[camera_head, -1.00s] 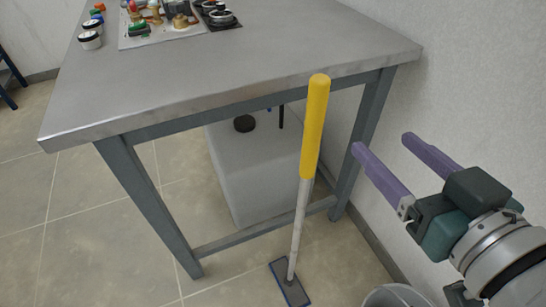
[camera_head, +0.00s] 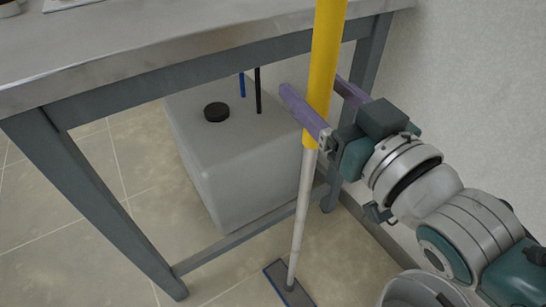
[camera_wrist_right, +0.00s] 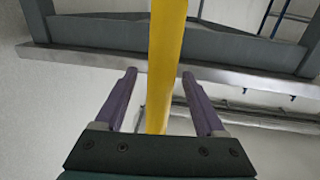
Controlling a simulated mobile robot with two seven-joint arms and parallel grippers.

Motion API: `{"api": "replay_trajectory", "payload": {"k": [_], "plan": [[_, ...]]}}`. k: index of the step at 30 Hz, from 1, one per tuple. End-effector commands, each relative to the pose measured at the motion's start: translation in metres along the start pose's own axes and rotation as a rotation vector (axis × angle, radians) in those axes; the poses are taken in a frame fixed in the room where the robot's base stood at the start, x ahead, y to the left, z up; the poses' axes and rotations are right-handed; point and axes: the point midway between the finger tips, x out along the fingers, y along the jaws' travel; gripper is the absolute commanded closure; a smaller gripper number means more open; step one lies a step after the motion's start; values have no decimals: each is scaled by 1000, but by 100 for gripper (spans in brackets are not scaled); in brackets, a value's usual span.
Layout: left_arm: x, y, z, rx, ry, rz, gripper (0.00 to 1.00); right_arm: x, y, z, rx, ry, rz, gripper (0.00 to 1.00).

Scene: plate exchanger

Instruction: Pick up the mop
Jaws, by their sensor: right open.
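The mop stands upright, with a yellow grip (camera_head: 324,70), a pale lower pole (camera_head: 302,205) and a flat grey head (camera_head: 289,287) on the floor. My right gripper (camera_head: 313,92) is open around the lower part of the yellow grip, one purple finger on each side. In the right wrist view, the yellow grip (camera_wrist_right: 164,70) runs between the two open fingers (camera_wrist_right: 157,88), with a gap visible on both sides. My left gripper is not in view.
A steel table (camera_head: 180,60) with grey legs stands close behind the mop. A white tank (camera_head: 240,150) with a black cap sits under it. A grey bin (camera_head: 425,290) is at the bottom right. A wall is at the right.

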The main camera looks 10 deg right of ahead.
Motion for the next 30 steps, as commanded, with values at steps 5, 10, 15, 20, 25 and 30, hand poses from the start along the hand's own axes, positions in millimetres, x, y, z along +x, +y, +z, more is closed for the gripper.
{"api": "replay_trajectory", "payload": {"k": [5, 10, 15, 20, 25, 30], "plan": [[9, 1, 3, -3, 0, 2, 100, 24, 0, 2, 0, 1, 0, 28], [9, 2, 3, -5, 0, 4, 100, 28, 0, 1, 0, 0, 0, 28], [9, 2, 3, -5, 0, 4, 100, 27, 0, 1, 0, 0, 0, 35], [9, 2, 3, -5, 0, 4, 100, 27, 0, 1, 1, 0, 0, 53], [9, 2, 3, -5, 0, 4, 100, 27, 0, 1, 0, 0, 0, 72], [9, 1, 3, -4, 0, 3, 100, 27, 0, 1, 0, 0, 0, 91]]}}
